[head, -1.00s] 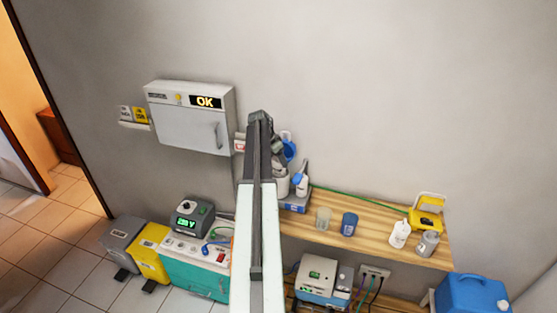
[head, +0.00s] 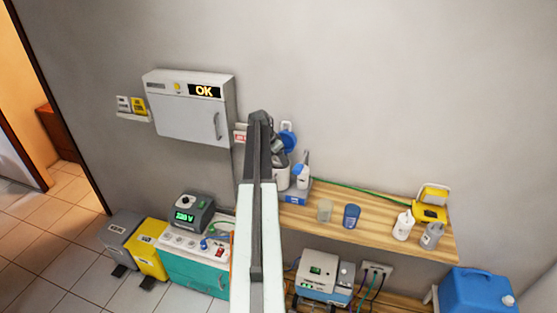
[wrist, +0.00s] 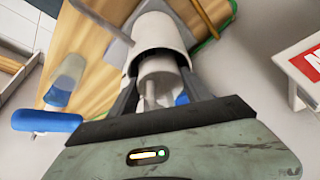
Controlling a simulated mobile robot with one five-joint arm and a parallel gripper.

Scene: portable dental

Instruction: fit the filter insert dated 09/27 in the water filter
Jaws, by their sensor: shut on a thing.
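My gripper (wrist: 160,86) is shut on a pale cylindrical filter insert (wrist: 158,68) in the wrist view. No date can be read on it. The insert is lined up with the dark round mouth of the white water filter (wrist: 153,28); I cannot tell how far inside it is. In the head view the water filter (head: 281,178) stands at the left end of the wooden shelf, partly hidden by my arm. A blue round lid (head: 289,140) shows above it. My gripper (head: 277,144) is just above the filter there, and the insert is hidden.
A blue-and-white bottle (head: 301,178) stands close right of the filter. A white wall cabinet (head: 190,112) reading OK hangs to the left.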

